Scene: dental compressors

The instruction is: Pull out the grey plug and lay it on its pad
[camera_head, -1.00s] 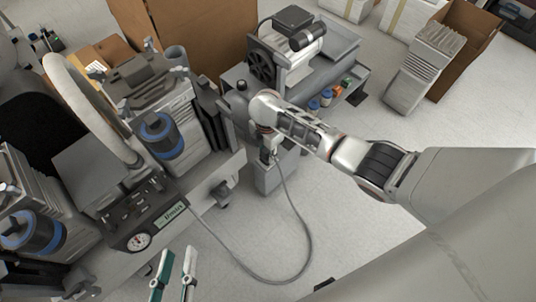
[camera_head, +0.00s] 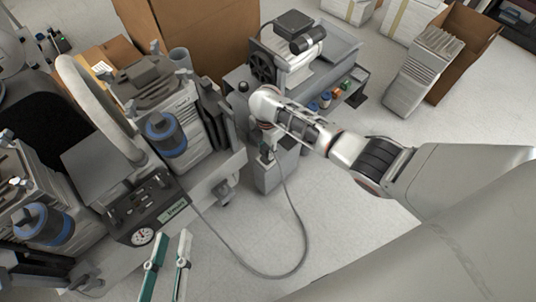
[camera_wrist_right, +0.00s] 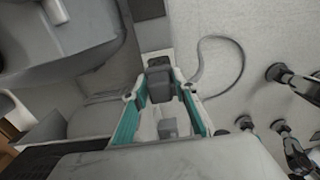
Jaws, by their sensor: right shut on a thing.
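The grey plug (camera_wrist_right: 160,84) sits between the fingertips of my right gripper (camera_wrist_right: 161,92) in the right wrist view, and the gripper is shut on it. A dark block (camera_wrist_right: 158,62) is directly beyond the plug; I cannot tell whether the two still join. In the head view my right gripper (camera_head: 267,146) is above the small grey box (camera_head: 268,178), mostly hidden by my wrist. A grey cable (camera_head: 303,225) runs from there in a loop to the floor. My left gripper (camera_head: 168,264) is empty at the bottom, its fingers apart. I cannot make out the pad.
A compressor unit with a gauge (camera_head: 143,236) and blue-ringed cylinders stands on the left. Another machine (camera_head: 297,50) stands behind my right gripper. Cardboard boxes (camera_head: 190,40) are at the back. The floor (camera_head: 335,200) right of the cable is clear.

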